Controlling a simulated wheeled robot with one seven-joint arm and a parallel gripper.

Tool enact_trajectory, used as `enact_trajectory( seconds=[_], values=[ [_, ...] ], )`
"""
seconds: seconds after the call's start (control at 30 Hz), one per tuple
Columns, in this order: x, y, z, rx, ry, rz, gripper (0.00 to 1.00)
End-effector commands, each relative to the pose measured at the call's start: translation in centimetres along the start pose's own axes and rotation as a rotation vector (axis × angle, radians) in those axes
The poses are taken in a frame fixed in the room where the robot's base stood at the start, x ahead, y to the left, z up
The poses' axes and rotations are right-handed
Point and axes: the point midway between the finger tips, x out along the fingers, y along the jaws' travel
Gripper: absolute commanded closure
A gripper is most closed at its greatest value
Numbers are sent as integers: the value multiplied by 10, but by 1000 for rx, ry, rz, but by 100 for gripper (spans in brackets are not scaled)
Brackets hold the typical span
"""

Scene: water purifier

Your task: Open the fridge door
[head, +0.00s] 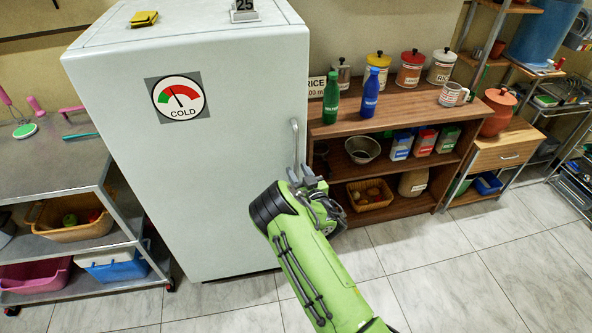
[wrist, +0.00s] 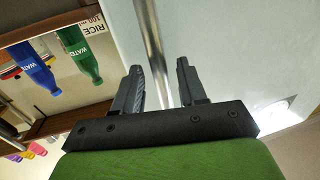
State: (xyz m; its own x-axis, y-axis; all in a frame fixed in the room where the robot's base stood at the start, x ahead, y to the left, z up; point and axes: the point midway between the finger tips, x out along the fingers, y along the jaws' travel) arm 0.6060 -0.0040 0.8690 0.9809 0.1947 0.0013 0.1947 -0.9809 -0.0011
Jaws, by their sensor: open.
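The white fridge (head: 210,190) stands at the left centre of the head view, with its door shut. Its vertical metal handle (head: 295,142) is on the right side of the door front. My gripper (head: 305,174) is at the lower end of the handle. In the wrist view my gripper (wrist: 160,85) is open, and the handle (wrist: 152,45) runs down between its two fingers. Whether either finger touches the bar cannot be told. The fridge door (wrist: 225,50) fills the right of the wrist view.
A wooden shelf (head: 400,120) with bottles, canisters and baskets stands close on the right of the fridge. A metal rack (head: 60,190) with bins stands on its left. A yellow item (head: 144,18) lies on the fridge top. The tiled floor (head: 440,270) in front is clear.

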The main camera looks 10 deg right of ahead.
Motion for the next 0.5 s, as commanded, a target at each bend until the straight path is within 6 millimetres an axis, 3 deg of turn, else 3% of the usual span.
enact_trajectory(
  seconds=[0.13,0.4,0.5],
  values=[
    [17,0,1,-1,1,-1,59],
    [20,0,0,-1,-1,1,59],
    [20,0,0,-1,-1,1,72]
  ],
)
